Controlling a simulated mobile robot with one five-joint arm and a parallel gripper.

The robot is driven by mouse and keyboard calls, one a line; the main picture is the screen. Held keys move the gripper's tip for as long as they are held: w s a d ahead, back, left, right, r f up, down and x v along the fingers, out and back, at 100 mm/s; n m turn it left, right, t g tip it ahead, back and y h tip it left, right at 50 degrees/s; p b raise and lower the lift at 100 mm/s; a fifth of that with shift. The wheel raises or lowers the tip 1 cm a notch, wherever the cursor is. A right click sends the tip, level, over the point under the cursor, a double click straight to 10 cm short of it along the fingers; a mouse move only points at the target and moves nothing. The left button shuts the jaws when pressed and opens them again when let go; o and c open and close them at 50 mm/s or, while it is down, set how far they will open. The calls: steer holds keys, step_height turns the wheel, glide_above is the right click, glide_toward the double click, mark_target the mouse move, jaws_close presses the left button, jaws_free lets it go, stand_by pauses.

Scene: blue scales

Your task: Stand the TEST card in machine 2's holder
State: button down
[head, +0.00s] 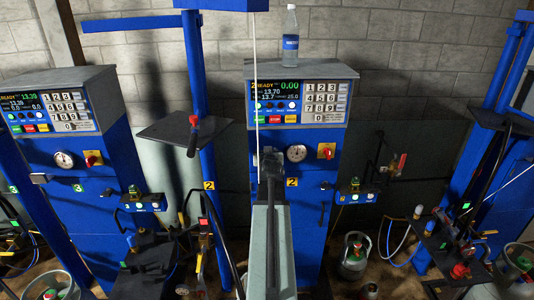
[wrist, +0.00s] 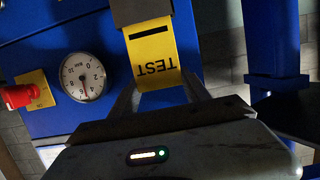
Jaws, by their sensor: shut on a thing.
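The yellow TEST card (wrist: 152,62) shows in the wrist view, its lettering upside down, with a black bar across it. My gripper (wrist: 160,88) is shut on its near end. The card and holder are not clear there, hidden by my arm.
The gauge (wrist: 82,77) and a red knob (wrist: 18,95) on a yellow plate are left of the card in the wrist view. A blue post (head: 205,130) with a dark shelf (head: 165,131) stands left of machine 2. A water bottle (head: 290,35) stands on top of machine 2.

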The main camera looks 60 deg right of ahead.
steer(key=shift+f+b, duration=0.8)
steer(key=shift+f, duration=0.05)
steer(key=shift+c, duration=2.1)
jaws_free()
steer(key=p+v, duration=0.2)
steer(key=v, duration=0.5)
steer(key=shift+s+a, duration=0.2)
steer(key=shift+a, duration=0.1)
steer(key=shift+r, duration=0.1)
